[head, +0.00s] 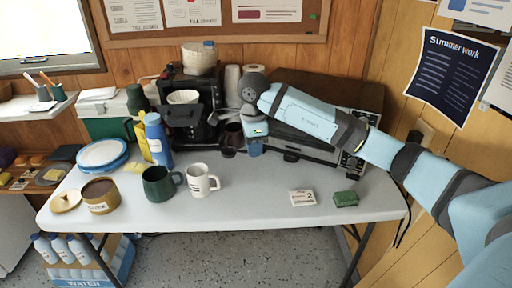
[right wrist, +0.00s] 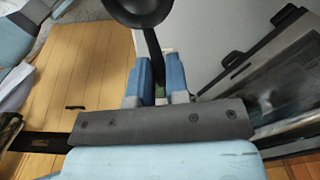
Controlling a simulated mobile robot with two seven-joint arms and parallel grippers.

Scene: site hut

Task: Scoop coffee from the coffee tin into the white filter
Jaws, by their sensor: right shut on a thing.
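The coffee tin (head: 97,207), a tan cylinder with a pale label, stands open at the front left of the table, its lid (head: 66,201) beside it. The white filter (head: 184,97) sits in the top of the black coffee maker (head: 205,120) at the back. My right gripper (head: 255,148) is right of the coffee maker, in front of the oven. In the right wrist view its blue fingers (right wrist: 159,85) are shut on the handle of a black scoop (right wrist: 152,48). The scoop's round bowl is partly cut off, and I cannot see its contents. My left gripper is out of view.
A green mug (head: 157,185), a white mug (head: 199,181), a blue bottle (head: 157,140) and stacked plates (head: 101,154) stand on the table's left half. A grey oven (head: 315,150) fills the back right. The front centre is clear, left of a small card (head: 301,198) and green sponge (head: 345,199).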

